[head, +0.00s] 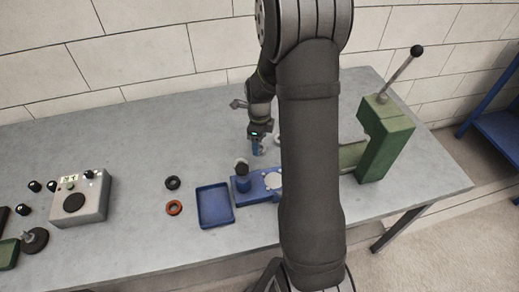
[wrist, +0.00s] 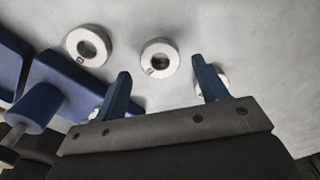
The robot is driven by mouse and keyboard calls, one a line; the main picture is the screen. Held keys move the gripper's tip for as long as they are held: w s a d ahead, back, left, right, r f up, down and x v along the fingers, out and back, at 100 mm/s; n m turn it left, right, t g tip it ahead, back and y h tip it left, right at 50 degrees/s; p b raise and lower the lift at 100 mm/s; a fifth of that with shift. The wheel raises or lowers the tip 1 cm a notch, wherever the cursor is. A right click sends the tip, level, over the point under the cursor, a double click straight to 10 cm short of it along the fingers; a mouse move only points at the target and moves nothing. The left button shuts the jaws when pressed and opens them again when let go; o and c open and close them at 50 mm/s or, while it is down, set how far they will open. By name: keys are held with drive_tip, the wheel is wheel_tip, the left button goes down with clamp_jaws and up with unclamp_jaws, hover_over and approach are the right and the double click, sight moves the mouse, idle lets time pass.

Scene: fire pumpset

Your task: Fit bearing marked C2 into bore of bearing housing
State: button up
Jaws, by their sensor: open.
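Two pale ring-shaped bearings lie flat on the table in the wrist view, a left one (wrist: 72,44) and a middle one (wrist: 173,58). Each has a small dark mark, too small to read. A third pale ring (wrist: 223,79) is partly hidden behind the right finger. My gripper (wrist: 160,70) is open and empty, its blue fingers above the table with the middle bearing showing between their tips. In the head view my gripper (head: 258,149) points down behind the blue fixture. Which blue part is the bearing housing, I cannot tell; my arm hides part of this area.
A blue fixture (head: 254,190) with an upright post (head: 242,183) stands near mid-table. A blue tray (head: 214,205), a black ring (head: 172,183) and a red ring (head: 174,208) lie left of it. A green lever press (head: 388,140) stands right. A control box (head: 92,207) stands left.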

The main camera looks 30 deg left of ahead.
drive_tip(key=shift+f, duration=1.35)
drive_tip(key=c, duration=1.1)
drive_tip(key=shift+r, duration=0.1)
drive_tip(key=shift+r, duration=0.4)
drive_tip(key=r, duration=0.3)
drive_tip(key=shift+w+d+r, duration=0.15)
drive_tip(key=shift+d+r, duration=0.25)
drive_tip(key=w+d+r+n, duration=0.3)
drive_tip(key=d+r+n, duration=0.6)
drive_tip(key=d, duration=0.4)
drive_tip(key=w+d+r+n, duration=0.2)
drive_tip(key=d+r+n, duration=0.5)
drive_tip(key=d+r, duration=0.5)
drive_tip(key=shift+m, duration=0.5)
drive_tip(key=w+d+r, duration=0.1)
drive_tip(key=w+d, duration=0.1)
drive_tip(key=w, duration=0.2)
drive_tip(key=w+d+r, duration=0.1)
drive_tip(key=w+d, duration=0.1)
drive_tip(key=w, duration=0.2)
drive_tip(key=w+d+r, duration=0.1)
drive_tip(key=w+d, duration=0.2)
drive_tip(key=w, duration=0.1)
drive_tip(key=shift+r, duration=0.1)
